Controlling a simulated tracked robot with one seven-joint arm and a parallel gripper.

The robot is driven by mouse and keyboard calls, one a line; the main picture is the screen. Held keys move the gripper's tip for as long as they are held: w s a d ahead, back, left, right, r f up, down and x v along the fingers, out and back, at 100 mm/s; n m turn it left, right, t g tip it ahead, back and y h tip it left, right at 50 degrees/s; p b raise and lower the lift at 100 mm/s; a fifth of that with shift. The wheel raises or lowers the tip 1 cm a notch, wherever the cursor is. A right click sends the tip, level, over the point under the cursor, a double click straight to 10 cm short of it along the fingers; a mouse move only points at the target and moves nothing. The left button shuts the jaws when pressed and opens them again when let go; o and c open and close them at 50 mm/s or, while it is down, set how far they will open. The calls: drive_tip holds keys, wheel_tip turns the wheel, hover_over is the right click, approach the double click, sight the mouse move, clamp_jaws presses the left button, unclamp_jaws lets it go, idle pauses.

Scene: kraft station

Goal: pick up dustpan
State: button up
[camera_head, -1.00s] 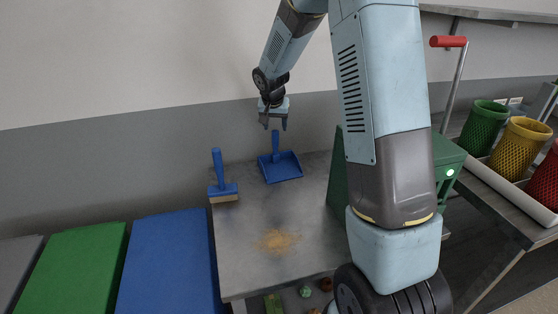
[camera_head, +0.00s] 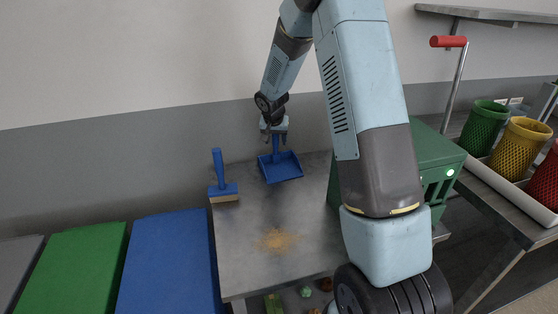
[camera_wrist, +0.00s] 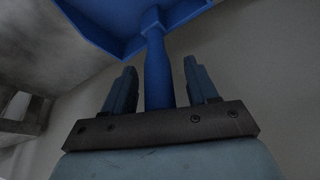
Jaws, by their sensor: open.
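The blue dustpan (camera_head: 281,170) lies on the grey metal table (camera_head: 240,262) near its back edge, with its handle upright at the back. In the wrist view the dustpan's pan (camera_wrist: 105,25) is at the top, and its handle (camera_wrist: 157,70) runs down between the two fingers. My gripper (camera_head: 275,138) is over the dustpan, at the handle. In the wrist view my gripper (camera_wrist: 160,80) is open, with one finger on each side of the handle and a visible gap on both sides. The lower end of the handle is hidden by the gripper body.
A blue brush (camera_head: 222,180) stands left of the dustpan. A tan pile of crumbs (camera_head: 278,240) lies at the table's front. A green box (camera_head: 432,165) stands on the right, partly behind my arm. The wall is close behind the table.

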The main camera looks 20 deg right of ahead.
drive_tip(key=shift+c, duration=0.3)
clamp_jaws()
idle(0.4)
